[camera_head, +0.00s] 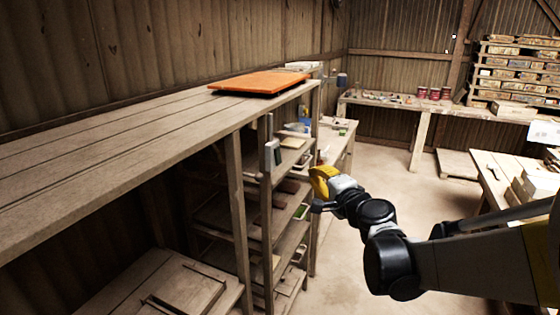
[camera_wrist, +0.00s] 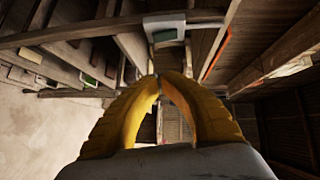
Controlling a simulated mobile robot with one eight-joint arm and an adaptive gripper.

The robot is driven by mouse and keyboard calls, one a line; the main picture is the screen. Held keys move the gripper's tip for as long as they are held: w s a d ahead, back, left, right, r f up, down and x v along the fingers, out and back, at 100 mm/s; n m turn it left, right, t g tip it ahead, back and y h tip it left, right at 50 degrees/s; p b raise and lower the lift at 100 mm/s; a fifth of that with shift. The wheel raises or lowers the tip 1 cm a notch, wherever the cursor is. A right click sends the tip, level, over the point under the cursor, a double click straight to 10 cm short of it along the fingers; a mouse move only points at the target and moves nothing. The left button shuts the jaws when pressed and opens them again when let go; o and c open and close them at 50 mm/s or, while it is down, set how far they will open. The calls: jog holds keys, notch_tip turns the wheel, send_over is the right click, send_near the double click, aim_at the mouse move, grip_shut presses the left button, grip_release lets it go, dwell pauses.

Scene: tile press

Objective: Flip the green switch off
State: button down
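A small pale grey box (camera_head: 272,154) is mounted on a wooden post at the end of the shelf in the head view. A pale grey-green box, apparently the same one, shows in the wrist view (camera_wrist: 165,27), above my fingertips. I cannot clearly make out a green switch or its position. My gripper (camera_head: 316,175) has yellow fingers and is to the right of the box and slightly lower, apart from it. In the wrist view the two fingers (camera_wrist: 160,77) arch together with their tips meeting, with nothing between them.
An orange panel (camera_head: 262,82) lies on the long wooden shelf top (camera_head: 130,125). Lower shelves under it hold several small items, including a green one (camera_head: 301,212). A workbench with red tins (camera_head: 434,93) stands at the back. The floor (camera_head: 380,175) around my arm is clear.

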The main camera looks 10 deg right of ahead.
aim_at(278, 156)
jog(key=w+a+f+b, duration=0.1)
jog(key=w+a, duration=0.1)
jog(key=w, duration=0.4)
jog(key=w+a+b, duration=0.2)
jog(key=w, duration=0.4)
jog(key=shift+w+a+f, duration=0.2)
jog(key=shift+a+f, duration=0.15)
jog(key=shift+f, duration=0.05)
jog(key=shift+w+a+f, duration=0.3)
jog(key=shift+a, duration=0.15)
